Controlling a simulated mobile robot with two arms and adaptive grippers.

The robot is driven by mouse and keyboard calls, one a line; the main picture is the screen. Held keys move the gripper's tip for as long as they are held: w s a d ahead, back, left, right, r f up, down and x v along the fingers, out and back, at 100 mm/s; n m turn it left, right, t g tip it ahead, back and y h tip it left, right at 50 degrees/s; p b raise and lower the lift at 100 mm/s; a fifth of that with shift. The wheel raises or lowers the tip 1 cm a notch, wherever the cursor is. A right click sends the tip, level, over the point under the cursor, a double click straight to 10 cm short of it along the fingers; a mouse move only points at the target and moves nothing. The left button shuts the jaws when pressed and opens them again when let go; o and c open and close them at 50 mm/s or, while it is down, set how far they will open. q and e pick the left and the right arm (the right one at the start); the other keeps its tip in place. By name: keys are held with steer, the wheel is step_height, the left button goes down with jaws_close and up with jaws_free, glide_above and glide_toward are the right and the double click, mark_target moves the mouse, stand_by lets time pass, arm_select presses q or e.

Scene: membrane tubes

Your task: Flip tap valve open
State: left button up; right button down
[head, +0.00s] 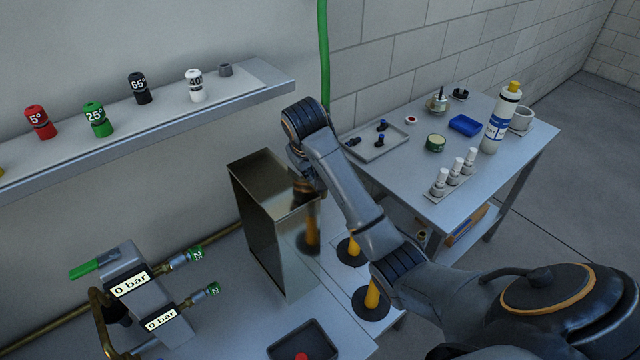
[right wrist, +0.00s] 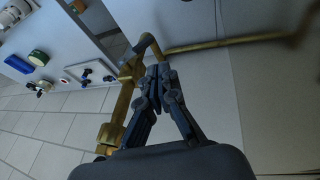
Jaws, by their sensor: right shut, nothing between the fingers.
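In the right wrist view a brass pipe fitting (right wrist: 125,100) with a short bent brass piece at its top (right wrist: 146,42) stands just left of my right gripper (right wrist: 155,76). The gripper is shut and empty, its fingertips close to the fitting; I cannot tell if they touch. In the head view my right arm reaches over beside the metal box (head: 262,220), and its fingertips are hidden. A green lever (head: 95,266) sits at the left by a gauge block reading 0 bar (head: 130,285). Which of these is the tap valve is unclear. My left gripper is not in view.
A shelf (head: 150,130) holds several coloured caps. A side table (head: 470,205) at the right carries a grey tray (head: 365,150), a blue tray (head: 465,125) and a white bottle (head: 502,120). A green hose (head: 323,50) hangs by the wall. A dark tray (head: 275,352) lies in front.

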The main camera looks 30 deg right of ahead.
steer(key=w+d+f+p, duration=0.1)
steer(key=d+f+p, duration=0.1)
steer(key=d+f, duration=0.2)
step_height(320, 180, down, 2)
steer(key=shift+f, duration=0.15)
steer(key=shift+w+a, duration=0.1)
steer(key=shift+w, duration=0.05)
